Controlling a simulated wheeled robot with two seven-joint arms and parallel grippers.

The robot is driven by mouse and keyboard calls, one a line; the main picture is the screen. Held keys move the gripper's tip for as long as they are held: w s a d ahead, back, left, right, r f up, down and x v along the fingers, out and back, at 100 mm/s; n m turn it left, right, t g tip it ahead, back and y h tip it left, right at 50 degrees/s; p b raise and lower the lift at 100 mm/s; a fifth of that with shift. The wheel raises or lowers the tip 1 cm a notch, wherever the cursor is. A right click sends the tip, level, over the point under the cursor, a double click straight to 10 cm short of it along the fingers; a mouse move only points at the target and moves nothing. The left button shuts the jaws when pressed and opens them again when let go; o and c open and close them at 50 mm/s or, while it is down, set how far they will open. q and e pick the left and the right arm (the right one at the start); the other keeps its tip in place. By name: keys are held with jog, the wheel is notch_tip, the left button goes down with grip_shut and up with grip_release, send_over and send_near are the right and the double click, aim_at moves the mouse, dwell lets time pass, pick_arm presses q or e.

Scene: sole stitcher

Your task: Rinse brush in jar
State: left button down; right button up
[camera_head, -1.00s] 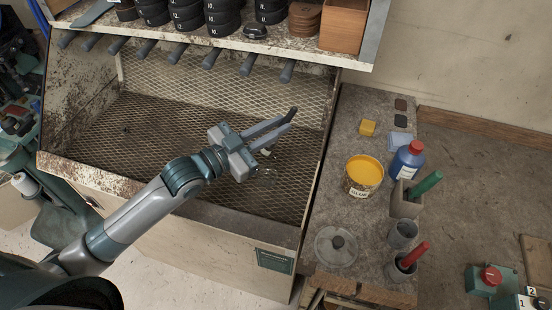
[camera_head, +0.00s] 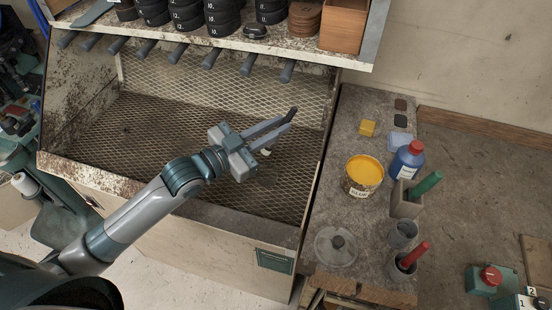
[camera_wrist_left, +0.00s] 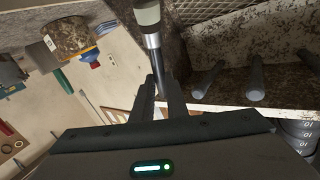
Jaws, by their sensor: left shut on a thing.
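My left gripper (camera_head: 280,125) is over the mesh floor of the bench booth, shut on a slim rod-like tool. In the left wrist view this tool, which looks like the brush (camera_wrist_left: 151,40), has a metallic shaft between the fingers (camera_wrist_left: 160,97) and a pale thicker end with a dark band. In the head view only a small pale bit (camera_head: 265,152) shows below the fingers. A small grey jar (camera_head: 403,235) stands on the side counter at the right, apart from the gripper. Its contents are hard to make out. My right gripper is not in view.
On the counter (camera_head: 340,120) are a yellow glue tin (camera_head: 362,178), a blue bottle (camera_head: 408,160), a green-handled tool (camera_head: 425,186), a red-handled tool (camera_head: 413,254) and a round lid (camera_head: 336,247). A shelf edge with several grey pegs (camera_head: 211,58) overhangs the booth.

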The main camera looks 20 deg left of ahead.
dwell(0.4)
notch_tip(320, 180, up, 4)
jog(key=p, duration=0.4)
dwell(0.9)
